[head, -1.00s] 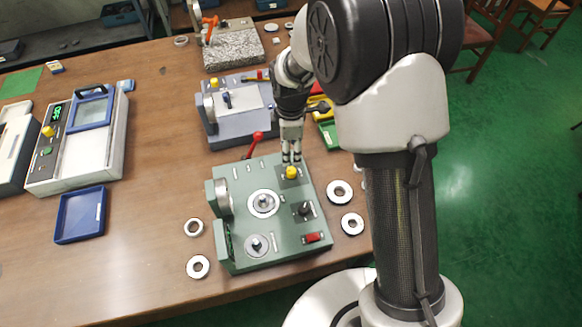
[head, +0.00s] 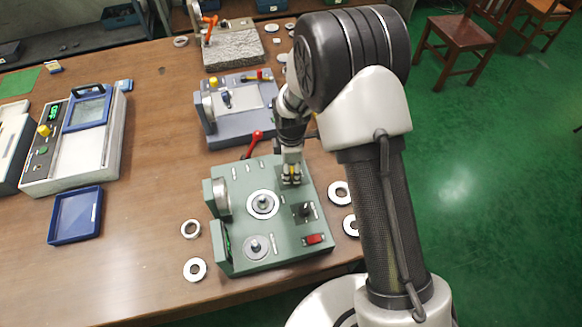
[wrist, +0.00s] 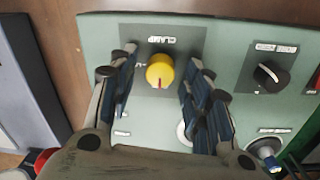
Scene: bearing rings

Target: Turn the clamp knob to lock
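The yellow clamp knob (wrist: 160,71) sits on a dark plate on top of the green machine (head: 235,178). A red mark on the knob points toward the bottom of the wrist view. The word CLAMP reads upside down above it; another label beside the knob is partly hidden by a finger. My gripper (wrist: 158,66) is open, with one finger on each side of the knob and visible gaps between. In the head view my gripper (head: 291,177) is low over the plate and hides most of the knob.
A black rotary switch (wrist: 270,76) sits to the knob's right in the wrist view. A red lever (head: 255,136) rises behind the machine, before a grey-blue fixture (head: 215,130). Metal rings (head: 191,229) lie on the table at both sides. A blue tray (head: 76,216) is at left.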

